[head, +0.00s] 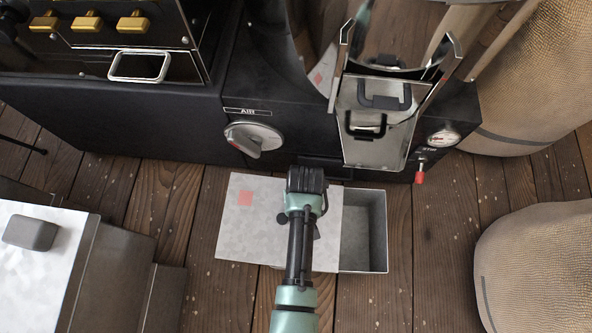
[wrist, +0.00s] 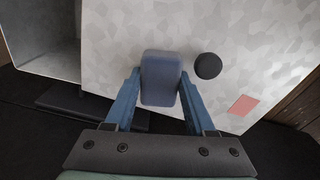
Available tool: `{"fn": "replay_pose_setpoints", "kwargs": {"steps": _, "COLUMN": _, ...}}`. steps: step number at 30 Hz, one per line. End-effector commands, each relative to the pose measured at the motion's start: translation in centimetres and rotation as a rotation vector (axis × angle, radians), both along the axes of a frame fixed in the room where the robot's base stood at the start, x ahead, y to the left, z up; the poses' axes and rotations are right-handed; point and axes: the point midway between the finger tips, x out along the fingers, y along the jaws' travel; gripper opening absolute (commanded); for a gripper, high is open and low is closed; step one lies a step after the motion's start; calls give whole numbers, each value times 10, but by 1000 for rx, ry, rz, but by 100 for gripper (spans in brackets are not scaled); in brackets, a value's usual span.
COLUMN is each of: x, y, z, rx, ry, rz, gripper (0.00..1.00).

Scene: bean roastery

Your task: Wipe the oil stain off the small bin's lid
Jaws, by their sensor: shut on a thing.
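The small bin (head: 378,232) stands on the floor before the black machine, its right part open and looking empty. Its pale mottled lid (head: 228,235) covers the left part and overhangs to the left; it also shows in the wrist view (wrist: 120,25). The lid has a black round knob (wrist: 208,66) and a red square (head: 246,198). My gripper (head: 307,182) is over the lid, shut on a blue-grey pad (wrist: 160,80) beside the knob. I cannot tell whether the pad touches the lid. No clear oil stain shows; my arm hides part of the lid.
The black machine (head: 150,125) rises behind the bin, with an air dial (head: 254,138), a metal chute (head: 375,140) and a red-tipped lever (head: 420,177). Burlap sacks (head: 540,265) stand right. A grey block (head: 31,232) lies on a pale-topped surface at left.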

Motion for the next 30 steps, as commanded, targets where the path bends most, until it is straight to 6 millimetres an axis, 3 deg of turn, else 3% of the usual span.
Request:
{"fn": "replay_pose_setpoints", "kwargs": {"steps": 2, "x": 1, "y": 0, "z": 21, "rx": 0, "ry": -4, "rz": -1, "gripper": 10}}
{"fn": "replay_pose_setpoints", "kwargs": {"steps": 21, "x": 3, "y": 3, "z": 72, "rx": -1, "ry": -1, "rz": -2, "gripper": 10}}
{"fn": "replay_pose_setpoints", "kwargs": {"steps": 30, "x": 3, "y": 4, "z": 79, "rx": -1, "ry": -1, "rz": -2, "gripper": 10}}
